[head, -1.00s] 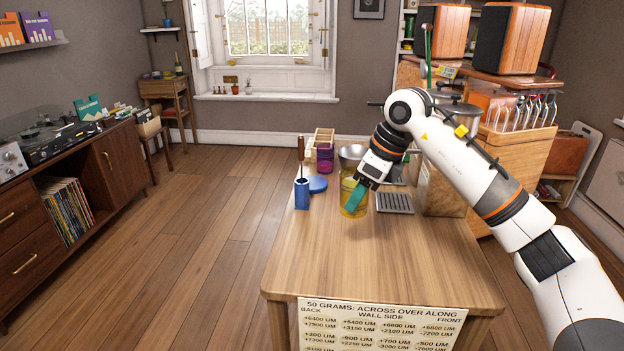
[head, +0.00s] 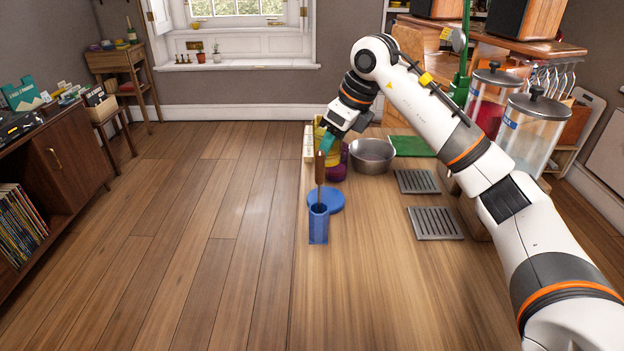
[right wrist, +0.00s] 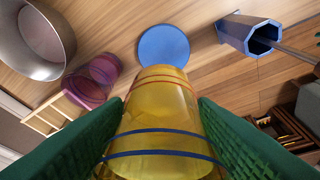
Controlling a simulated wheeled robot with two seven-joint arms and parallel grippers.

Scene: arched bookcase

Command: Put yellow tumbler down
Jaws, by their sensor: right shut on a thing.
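My right gripper (head: 328,143) is over the far left part of the wooden table, shut on the yellow tumbler (head: 319,131). In the right wrist view, the see-through yellow tumbler (right wrist: 160,115), with blue and orange bands, sits between two green finger pads (right wrist: 250,140). In the head view the gripper hides much of it. I cannot tell whether its base touches anything. Purple tumblers (head: 336,170) stand just below and beside it; they also show in the right wrist view (right wrist: 92,78). My left gripper is not in view.
A blue disc (head: 327,203) and a blue hexagonal holder (head: 318,228) with a brown-handled tool lie nearer along the left edge. A steel bowl (head: 372,158), a green mat (head: 412,146) and grey slotted trays (head: 435,223) are to the right. The table's near middle is clear.

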